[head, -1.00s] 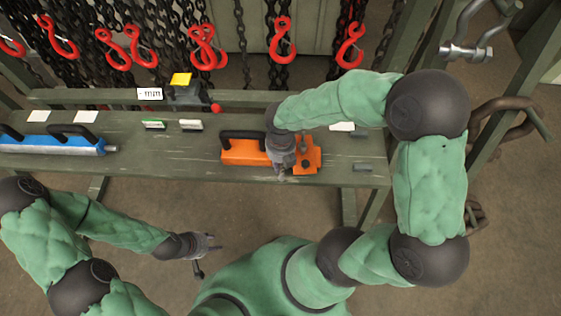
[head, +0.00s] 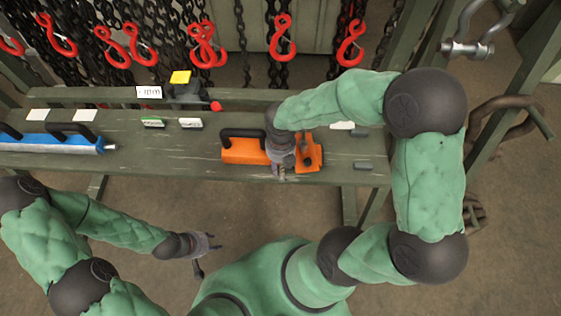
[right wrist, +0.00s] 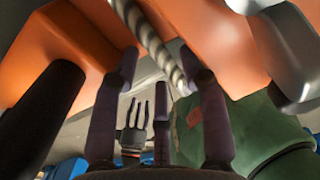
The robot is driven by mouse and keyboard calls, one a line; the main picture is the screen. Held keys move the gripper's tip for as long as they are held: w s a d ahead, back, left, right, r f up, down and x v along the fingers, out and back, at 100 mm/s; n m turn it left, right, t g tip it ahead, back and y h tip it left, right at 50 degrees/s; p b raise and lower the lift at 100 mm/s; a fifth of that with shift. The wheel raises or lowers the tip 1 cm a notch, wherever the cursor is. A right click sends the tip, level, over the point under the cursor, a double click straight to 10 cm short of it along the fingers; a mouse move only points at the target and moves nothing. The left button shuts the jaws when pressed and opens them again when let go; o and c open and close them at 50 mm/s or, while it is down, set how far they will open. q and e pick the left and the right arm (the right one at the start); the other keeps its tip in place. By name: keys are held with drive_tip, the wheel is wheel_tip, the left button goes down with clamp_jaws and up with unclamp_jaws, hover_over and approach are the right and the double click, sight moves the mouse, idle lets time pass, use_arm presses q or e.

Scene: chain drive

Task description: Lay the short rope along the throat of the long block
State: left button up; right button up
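A twisted grey-white rope (right wrist: 160,45) runs between two orange surfaces in the right wrist view. My right gripper (right wrist: 160,68) has its dark fingers apart on either side of the rope, with gaps showing; it looks open. A longer blue block (head: 60,143) with two black handles lies at the bench's left end. My left gripper (head: 210,252) is open and empty, in front of the bench.
The green bench (head: 180,160) has free room between the blue and orange blocks. Small labels (head: 190,123) and a dark stand with a yellow top (head: 180,77) are along its back. Red hooks (head: 283,38) on chains hang behind.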

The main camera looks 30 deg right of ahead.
drive_tip(key=shift+s, duration=0.1)
wheel_tip(320, 180, up, 12)
idle(0.7)
